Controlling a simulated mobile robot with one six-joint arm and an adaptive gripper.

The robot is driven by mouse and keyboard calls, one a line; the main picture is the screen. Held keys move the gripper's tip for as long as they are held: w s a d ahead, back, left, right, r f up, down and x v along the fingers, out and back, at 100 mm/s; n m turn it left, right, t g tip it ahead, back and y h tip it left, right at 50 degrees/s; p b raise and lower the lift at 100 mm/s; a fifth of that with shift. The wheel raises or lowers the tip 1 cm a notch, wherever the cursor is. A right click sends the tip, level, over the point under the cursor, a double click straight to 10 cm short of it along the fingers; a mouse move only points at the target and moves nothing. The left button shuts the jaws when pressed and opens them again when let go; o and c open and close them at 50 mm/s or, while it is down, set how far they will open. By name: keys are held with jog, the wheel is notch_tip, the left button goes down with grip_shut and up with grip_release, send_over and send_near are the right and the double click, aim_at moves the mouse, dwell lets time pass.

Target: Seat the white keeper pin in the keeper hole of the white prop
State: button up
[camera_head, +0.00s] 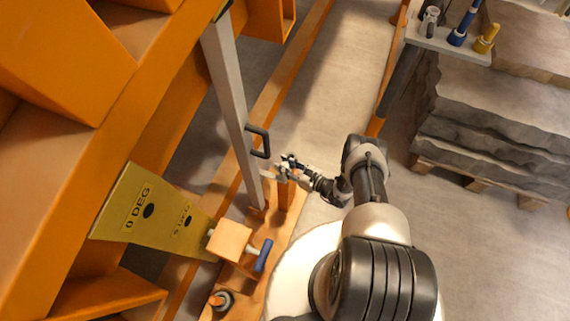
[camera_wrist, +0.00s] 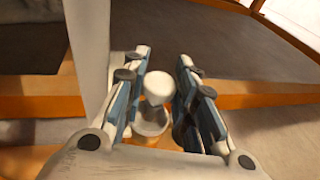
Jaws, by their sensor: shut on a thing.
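The white prop (camera_head: 232,95) is a long pale bar with a black handle, standing at a slant with its foot on the orange frame; it also fills the left of the wrist view (camera_wrist: 88,45). My gripper (camera_head: 285,165) is close to the right of the prop's lower part, above a short orange post (camera_head: 285,196). In the wrist view its blue-padded fingers (camera_wrist: 160,95) are around the white keeper pin (camera_wrist: 157,82), whose round pale head shows between them. A pale ring-like part (camera_wrist: 151,121) shows below the head; I cannot tell whether it belongs to the pin. The keeper hole is not discernible.
A yellow plate (camera_head: 150,210) marked 0 DEG and 5 DEG stands left. An orange block with a blue-handled pin (camera_head: 264,256) sits below the prop. A shelf (camera_head: 450,46) at upper right holds grey, blue and yellow pieces. Stacked grey slabs (camera_head: 490,120) stand right; floor between is clear.

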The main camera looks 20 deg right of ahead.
jog(key=shift+f, duration=0.8)
jog(key=o, duration=1.2)
jog(key=shift+c, duration=0.2)
jog(key=shift+s, duration=0.1)
jog(key=v, duration=1.2)
jog(key=shift+r, duration=0.1)
